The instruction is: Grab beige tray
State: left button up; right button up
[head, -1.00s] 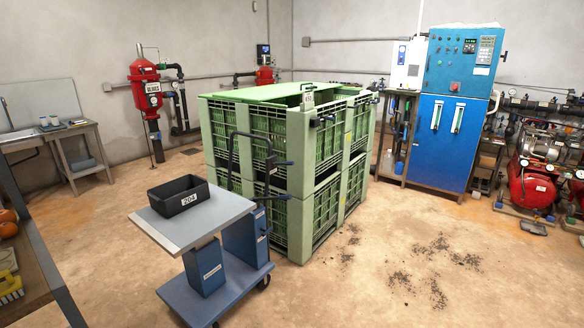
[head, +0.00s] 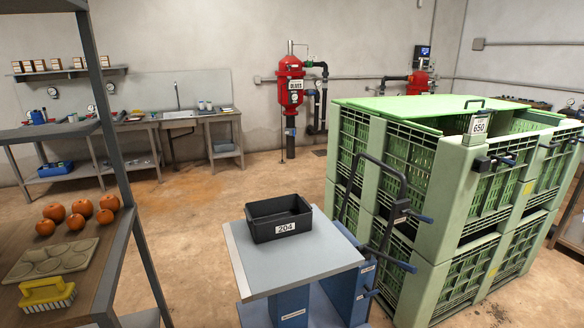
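A beige-grey tray (head: 50,260) with round hollows lies on a wooden shelf at the left of the head view. It lies flat between several orange-red round fruits or vegetables (head: 80,214) behind it and a yellow brush (head: 47,293) in front of it. Its left end reaches close to the picture's left edge. Neither of my grippers shows in the head view.
The shelf rack's grey post (head: 103,110) rises at the shelf's right side. A blue cart (head: 290,262) with a black bin (head: 278,219) stands mid-front. Stacked green crates (head: 440,190) fill the right. Floor shows between rack and cart.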

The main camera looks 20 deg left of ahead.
aim_at(39, 263)
jog(key=u, duration=1)
jog(key=i, duration=1.05)
jog(key=u, duration=0.95)
